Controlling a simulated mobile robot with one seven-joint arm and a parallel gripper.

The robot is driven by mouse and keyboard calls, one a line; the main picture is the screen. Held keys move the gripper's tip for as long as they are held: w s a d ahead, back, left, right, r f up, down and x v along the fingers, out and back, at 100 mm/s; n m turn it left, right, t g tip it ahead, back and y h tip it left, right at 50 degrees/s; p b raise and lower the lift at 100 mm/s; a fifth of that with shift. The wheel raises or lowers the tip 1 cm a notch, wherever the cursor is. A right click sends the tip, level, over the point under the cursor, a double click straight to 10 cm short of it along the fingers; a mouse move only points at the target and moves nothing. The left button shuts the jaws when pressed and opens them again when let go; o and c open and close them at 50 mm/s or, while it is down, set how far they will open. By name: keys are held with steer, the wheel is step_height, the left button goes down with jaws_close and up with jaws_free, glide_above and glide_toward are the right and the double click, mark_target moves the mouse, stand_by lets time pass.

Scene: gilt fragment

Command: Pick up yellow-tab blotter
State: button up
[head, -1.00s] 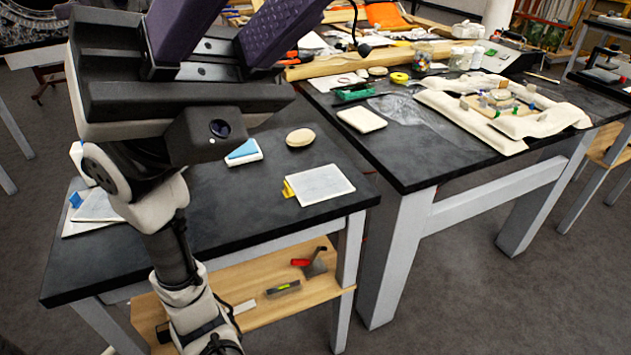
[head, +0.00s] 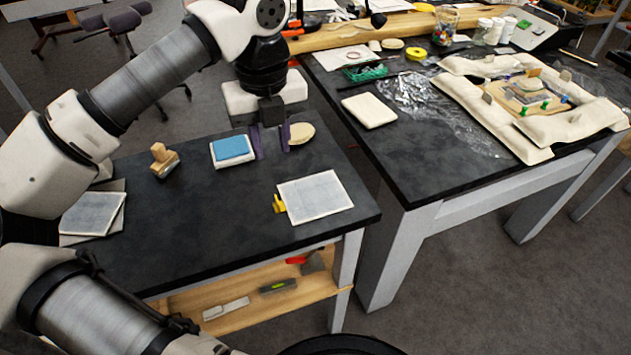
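The yellow-tab blotter (head: 316,196) is a flat pale grey-white sheet on the near right part of the black side table. Its yellow tab (head: 279,204) stands at its left edge. My gripper (head: 271,154) points down over the same table, behind and a little left of the blotter and apart from it. Its two purple fingers are spread with a gap between them, and nothing shows held. The fingertips are close to a blue pad on a white base (head: 233,152) on the left and a round tan disc (head: 302,133) on the right.
A wooden-handled block (head: 163,160) and more pale sheets (head: 92,213) lie on the table's left side. A larger black table (head: 420,180) with a cream pad (head: 369,111) and cushions adjoins at right. A lower wooden shelf (head: 250,308) holds tools.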

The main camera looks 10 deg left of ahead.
mark_target(309, 194)
steer(key=f, duration=0.5)
steer(key=f+p, duration=0.1)
steer(key=f, duration=0.1)
steer(key=shift+s+d+f, duration=0.1)
steer(key=shift+s+f, duration=0.15)
steer(key=shift+f, duration=0.05)
steer(key=shift+s+f+p, duration=0.15)
steer(key=shift+f+p, duration=0.35)
steer(key=shift+f, duration=0.8)
steer(key=shift+s+f+p, duration=0.1)
steer(key=shift+f+p, duration=0.35)
steer(key=shift+f, duration=0.85)
jaws_close()
